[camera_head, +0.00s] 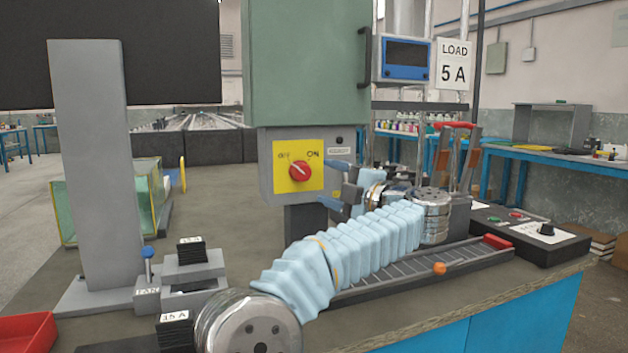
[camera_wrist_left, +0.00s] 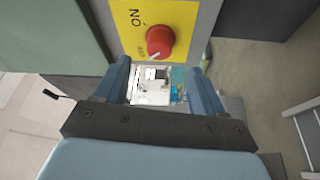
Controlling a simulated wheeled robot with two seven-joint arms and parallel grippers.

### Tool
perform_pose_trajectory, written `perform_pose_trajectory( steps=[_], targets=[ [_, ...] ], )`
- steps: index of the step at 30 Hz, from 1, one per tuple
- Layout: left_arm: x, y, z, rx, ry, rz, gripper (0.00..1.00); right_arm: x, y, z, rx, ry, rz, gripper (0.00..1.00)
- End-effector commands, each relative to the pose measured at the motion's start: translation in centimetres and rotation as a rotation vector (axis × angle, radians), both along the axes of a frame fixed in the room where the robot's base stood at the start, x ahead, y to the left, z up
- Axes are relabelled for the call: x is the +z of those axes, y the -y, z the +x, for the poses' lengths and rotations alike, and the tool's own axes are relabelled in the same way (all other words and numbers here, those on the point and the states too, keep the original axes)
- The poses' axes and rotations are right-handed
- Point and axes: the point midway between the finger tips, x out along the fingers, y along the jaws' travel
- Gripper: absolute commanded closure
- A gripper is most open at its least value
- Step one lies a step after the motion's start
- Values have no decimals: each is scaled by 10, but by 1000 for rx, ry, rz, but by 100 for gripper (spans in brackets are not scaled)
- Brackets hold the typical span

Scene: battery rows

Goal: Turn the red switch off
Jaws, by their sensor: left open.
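The red switch (camera_head: 299,171) is a round knob on a yellow plate (camera_head: 283,183) marked OFF at left and ON at right, on the front of a grey box. A white mark shows on the knob; I cannot tell for sure which label it points to. In the left wrist view the red switch (camera_wrist_left: 160,38) lies just beyond the fingertips. My left gripper (camera_head: 332,184) is open and empty, to the right of the knob, its blue fingers apart from it. The left gripper also shows in the wrist view (camera_wrist_left: 158,72). My right gripper is not in view.
A green cabinet (camera_head: 306,60) is above the switch box. A grey upright post (camera_head: 95,160) stands at left. A slotted rail (camera_head: 410,273) lies below my arm, and a black control box (camera_head: 530,240) is at right. A red tray (camera_head: 25,335) is at front left.

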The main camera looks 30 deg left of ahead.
Motion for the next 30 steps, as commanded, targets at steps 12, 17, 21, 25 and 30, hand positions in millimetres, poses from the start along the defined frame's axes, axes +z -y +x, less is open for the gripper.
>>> perform_pose_trajectory(
  steps=[12, 17, 21, 25, 30],
  targets=[
    [-5, 58, -19, 0, 0, 0, 31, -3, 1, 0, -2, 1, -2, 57],
    [-5, 59, -20, 1, -1, 0, 31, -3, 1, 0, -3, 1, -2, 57],
    [-5, 59, -19, 1, -1, 0, 31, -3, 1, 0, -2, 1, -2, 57],
    [-5, 59, -19, 1, -1, 0, 31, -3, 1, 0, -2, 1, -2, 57],
    [-5, 59, -19, 0, -1, 0, 31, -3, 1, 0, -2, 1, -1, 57]
  ],
)
